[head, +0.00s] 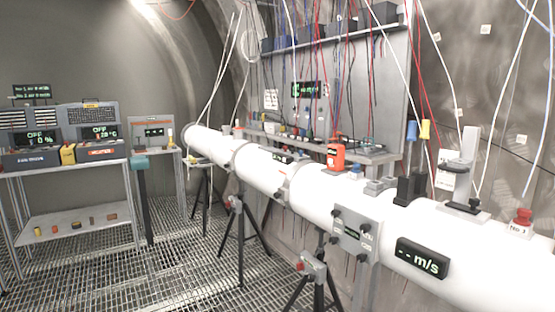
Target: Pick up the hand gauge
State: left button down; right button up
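An orange-red, box-shaped device (336,157), which looks like the hand gauge, stands upright at or just behind the top of the white pipe (265,170), right of the picture's middle. It has a dark patch on its upper front, too small to read. I cannot tell whether it rests on the pipe or on the grey shelf behind. Neither of my grippers is in view.
The pipe runs from mid-left to lower right on tripods (240,225). A display box reading "m/s" (422,258) and a red knob (522,217) are on its right part. Cables hang before the wall panel. A metal bench (75,215) stands left. The grating floor (180,265) is open.

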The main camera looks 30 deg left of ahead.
aim_at(336, 151)
jog(key=u, duration=0.25)
jog(key=k, duration=0.4)
jog(key=u, duration=0.65)
jog(key=i, duration=1.7)
jog(key=z, duration=0.55)
